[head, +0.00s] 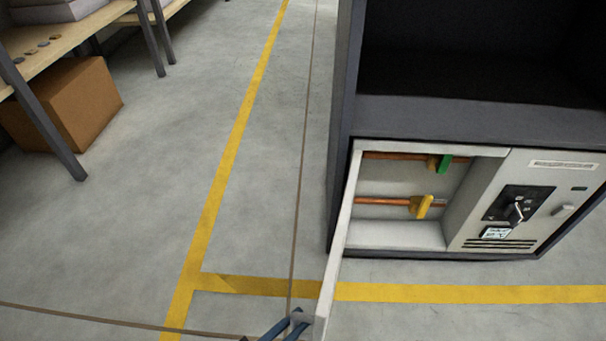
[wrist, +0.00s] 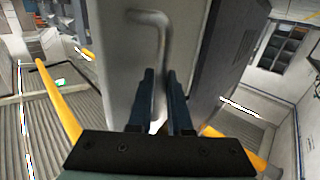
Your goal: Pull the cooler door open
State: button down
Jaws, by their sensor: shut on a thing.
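The cooler door (head: 336,240) is a pale panel seen nearly edge-on in the head view. It stands swung wide out from the left side of the cooler opening (head: 400,232), which shows orange pipes with a yellow valve handle (head: 422,206) and a green valve handle (head: 444,163). My gripper (head: 287,326) is at the door's outer edge, low in the head view. In the wrist view its dark blue fingers are shut on the bent grey door handle (wrist: 160,35), in front of the door face (wrist: 118,80). The gripped part is partly hidden between the fingers.
The dark cabinet frame (head: 470,120) surrounds the cooler. A control panel (head: 515,205) with a black knob sits right of the opening. A cardboard box (head: 75,105) lies under a bench (head: 55,50) at left. The floor between, with yellow lines (head: 235,150), is clear.

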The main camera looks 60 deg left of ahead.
jog(key=shift+w+a+r, duration=0.1)
jog(key=shift+w+a, duration=0.05)
jog(key=c, duration=0.8)
grip_release()
jog(key=shift+c, duration=0.2)
jog(key=s+d+p, duration=0.2)
jog(key=s+p, duration=0.2)
jog(key=s, duration=0.9)
jog(key=shift+d, duration=0.35)
